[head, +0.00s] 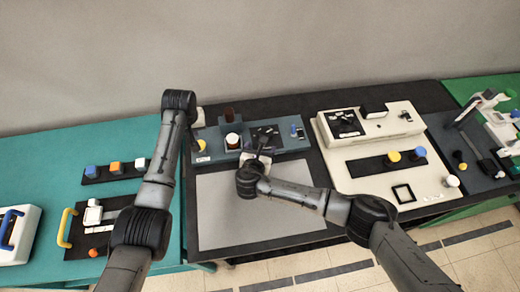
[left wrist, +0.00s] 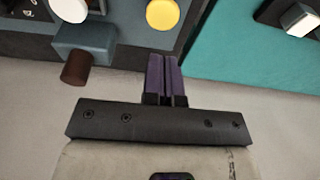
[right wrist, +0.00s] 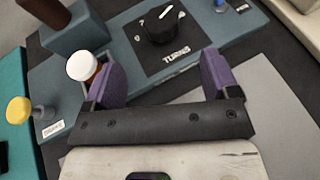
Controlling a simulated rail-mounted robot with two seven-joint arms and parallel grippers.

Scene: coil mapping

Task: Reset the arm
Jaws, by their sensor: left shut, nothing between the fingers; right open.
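My left arm (head: 160,185) reaches up past the left end of the blue-grey console (head: 289,143). In the left wrist view my left gripper (left wrist: 167,75) has its purple fingers shut together with nothing between them. My right arm (head: 290,193) reaches in from the lower right over the grey mat. In the right wrist view my right gripper (right wrist: 163,75) is open and empty, its fingers wide apart before a black knob (right wrist: 162,24) on a panel marked TURNS.
A white-capped bottle (right wrist: 84,66) stands close to my right gripper's left finger. A cream console (head: 375,125) stands right of the grey mat (head: 220,215). A teal table (head: 60,150) at left holds colored blocks and a yellow handle (head: 66,226).

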